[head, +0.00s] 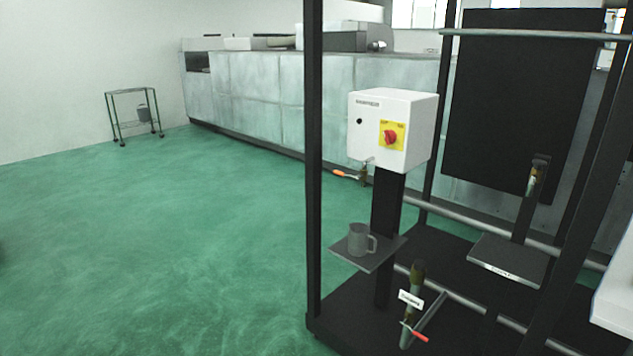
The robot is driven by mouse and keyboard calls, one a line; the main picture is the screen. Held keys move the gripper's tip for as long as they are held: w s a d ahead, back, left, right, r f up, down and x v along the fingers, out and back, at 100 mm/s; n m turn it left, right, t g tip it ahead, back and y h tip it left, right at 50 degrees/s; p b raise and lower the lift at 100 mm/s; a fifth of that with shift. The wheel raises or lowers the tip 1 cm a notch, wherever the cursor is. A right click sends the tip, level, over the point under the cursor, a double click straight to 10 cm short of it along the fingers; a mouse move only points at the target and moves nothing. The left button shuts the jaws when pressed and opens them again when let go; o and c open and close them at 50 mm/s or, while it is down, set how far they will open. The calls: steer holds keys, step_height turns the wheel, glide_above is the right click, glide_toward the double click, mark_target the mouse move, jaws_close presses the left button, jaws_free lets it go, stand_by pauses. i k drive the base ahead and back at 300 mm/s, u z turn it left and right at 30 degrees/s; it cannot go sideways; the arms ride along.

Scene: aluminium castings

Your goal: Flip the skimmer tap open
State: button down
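A small brass tap (364,172) with an orange lever (344,175) sits under a white box (375,140). The lever points left, roughly level. The box has a red knob (391,136) on a yellow plate and a small label too small to read. A grey mug (358,240) stands on a small shelf (382,262) below this tap. Another valve, with a red lever (414,333) and a white tag (411,300), is on a pipe low on the frame. I cannot read which one is marked as the skimmer. My gripper is not in view.
Dark posts (314,170) and pipe rails of the frame stand around the box. A brass fitting (534,180) is above a second small shelf (507,258) at the right. The green floor (190,240) at the left is clear. A small trolley (134,124) stands by the far wall.

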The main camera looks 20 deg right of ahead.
mark_target(336, 172)
steer(key=u, duration=0.55)
steer(key=i, duration=0.5)
steer(key=u, duration=0.7)
steer(key=i, duration=0.45)
steer(key=u, duration=0.25)
